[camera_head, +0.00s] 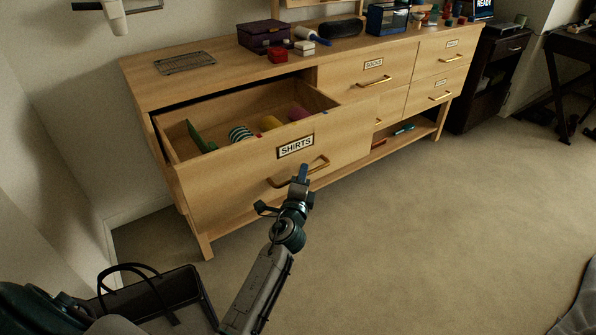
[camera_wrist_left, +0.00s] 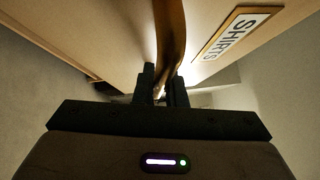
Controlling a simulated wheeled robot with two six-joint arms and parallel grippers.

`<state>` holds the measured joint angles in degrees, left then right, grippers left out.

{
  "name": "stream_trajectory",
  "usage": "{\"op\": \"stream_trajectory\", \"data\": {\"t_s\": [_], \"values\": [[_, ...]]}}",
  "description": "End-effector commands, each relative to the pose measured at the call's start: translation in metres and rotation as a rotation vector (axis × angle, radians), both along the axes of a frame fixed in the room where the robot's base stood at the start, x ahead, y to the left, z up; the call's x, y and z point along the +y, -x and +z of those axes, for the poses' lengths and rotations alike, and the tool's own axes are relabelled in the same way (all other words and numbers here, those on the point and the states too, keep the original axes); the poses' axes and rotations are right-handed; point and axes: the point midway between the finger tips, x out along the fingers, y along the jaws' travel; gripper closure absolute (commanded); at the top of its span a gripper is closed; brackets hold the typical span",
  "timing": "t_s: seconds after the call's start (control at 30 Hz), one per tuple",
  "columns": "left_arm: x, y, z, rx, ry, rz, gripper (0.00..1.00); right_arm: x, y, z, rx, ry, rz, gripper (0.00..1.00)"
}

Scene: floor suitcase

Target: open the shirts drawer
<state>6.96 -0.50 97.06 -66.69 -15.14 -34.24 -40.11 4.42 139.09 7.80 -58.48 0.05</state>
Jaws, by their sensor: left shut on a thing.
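The shirts drawer (camera_head: 235,180) stands pulled out of the wooden dresser, with its label "SHIRTS" (camera_head: 296,146) on the front. Inside it lie a green item (camera_head: 199,138), a striped roll (camera_head: 241,134), a yellow roll (camera_head: 270,123) and a pink roll (camera_head: 298,113). My left gripper (camera_head: 301,176) is at the drawer's brass handle (camera_head: 319,163), near its right part. In the left wrist view the fingers (camera_wrist_left: 160,88) are shut on the handle (camera_wrist_left: 170,40), and the label (camera_wrist_left: 232,36) shows to the right. My right gripper is not in view.
The dresser top (camera_head: 215,52) holds a wire rack (camera_head: 185,63), a purple case (camera_head: 264,35) and a red box (camera_head: 278,55). The socks drawer (camera_head: 365,72) is shut. A black open suitcase or bag (camera_head: 160,291) lies on the floor at lower left. The carpet (camera_head: 430,230) to the right is clear.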

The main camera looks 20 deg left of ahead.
Motion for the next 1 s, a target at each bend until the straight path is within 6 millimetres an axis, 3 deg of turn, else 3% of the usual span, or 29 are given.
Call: {"op": "stream_trajectory", "data": {"t_s": [0.3, 0.8, 0.83, 0.9, 1.0], "values": [[-0.025, 0.015, -0.001, 0.002, 0.002, 0.001, 1.0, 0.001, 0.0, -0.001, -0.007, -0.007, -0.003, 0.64], [-0.029, 0.017, -0.001, 0.002, 0.001, 0.001, 1.0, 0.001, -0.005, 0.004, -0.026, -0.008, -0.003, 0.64], [-0.029, 0.017, -0.001, 0.002, 0.001, 0.001, 0.85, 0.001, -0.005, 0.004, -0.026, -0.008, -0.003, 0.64], [-0.029, 0.017, -0.001, 0.001, 0.0, 0.001, 0.72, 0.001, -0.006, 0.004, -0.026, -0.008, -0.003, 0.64], [-0.029, 0.017, 0.0, 0.001, 0.0, 0.001, 0.67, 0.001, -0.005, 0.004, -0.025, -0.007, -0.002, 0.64]]}}
